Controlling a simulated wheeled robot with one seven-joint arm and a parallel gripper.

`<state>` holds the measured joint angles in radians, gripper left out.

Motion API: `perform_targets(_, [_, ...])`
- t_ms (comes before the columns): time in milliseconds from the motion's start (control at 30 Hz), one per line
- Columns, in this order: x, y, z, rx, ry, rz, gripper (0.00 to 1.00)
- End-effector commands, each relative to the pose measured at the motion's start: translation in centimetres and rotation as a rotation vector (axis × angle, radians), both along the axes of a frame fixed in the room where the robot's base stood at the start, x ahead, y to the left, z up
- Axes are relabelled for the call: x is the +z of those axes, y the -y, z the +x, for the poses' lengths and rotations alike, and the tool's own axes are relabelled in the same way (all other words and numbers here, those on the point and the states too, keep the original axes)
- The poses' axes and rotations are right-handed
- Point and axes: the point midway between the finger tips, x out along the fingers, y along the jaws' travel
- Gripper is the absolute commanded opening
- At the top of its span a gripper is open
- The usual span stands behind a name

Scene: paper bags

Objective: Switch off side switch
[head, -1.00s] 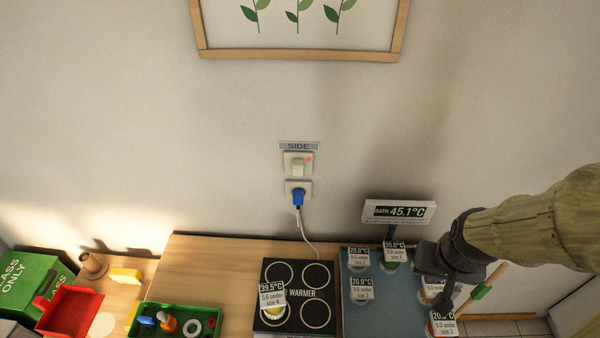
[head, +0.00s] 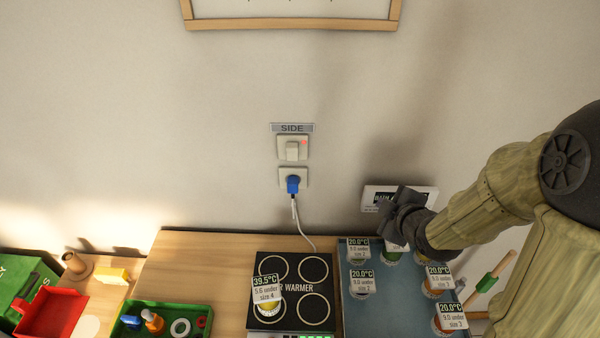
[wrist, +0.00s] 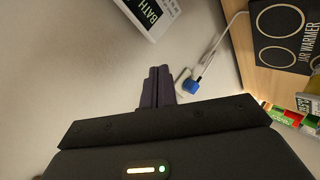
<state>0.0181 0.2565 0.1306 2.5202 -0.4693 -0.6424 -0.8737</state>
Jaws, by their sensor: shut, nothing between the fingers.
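The side switch (head: 292,149) is a white rocker on a square plate on the wall, under a grey "SIDE" label (head: 292,128). A small red light glows at its upper right. A socket with a blue plug (head: 293,184) sits just below it. My gripper (head: 397,198) is in front of the bath display, to the right of and lower than the switch, and apart from it. In the wrist view its fingers (wrist: 158,84) are together and empty. The blue plug (wrist: 191,86) shows there just beyond the fingers; I cannot make out the rocker.
The bath display (head: 374,199) is partly hidden behind my gripper. The jar warmer (head: 291,290) holds a labelled jar; its white cable (head: 303,230) runs up to the plug. A blue bath (head: 388,310) with several jars stands at right. The wall around the switch is clear.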

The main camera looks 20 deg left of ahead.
Motion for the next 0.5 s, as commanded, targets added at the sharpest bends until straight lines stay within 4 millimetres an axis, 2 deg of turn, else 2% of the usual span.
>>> perform_targets(33, [-1.1,-1.6,0.4,0.098,0.082,-0.019,0.0])
perform_targets(67, [-1.2,-2.5,0.5,0.156,0.136,-0.029,0.0])
perform_targets(200, [-1.0,-6.9,0.2,0.404,0.41,-0.058,0.0])
perform_targets(300, [-0.5,-9.4,-0.6,0.54,0.613,-0.056,0.0])
perform_targets(400, [0.2,-11.0,-1.7,0.626,0.787,-0.042,0.0])
perform_targets(500, [0.9,-11.8,-2.6,0.665,0.898,-0.03,0.0])
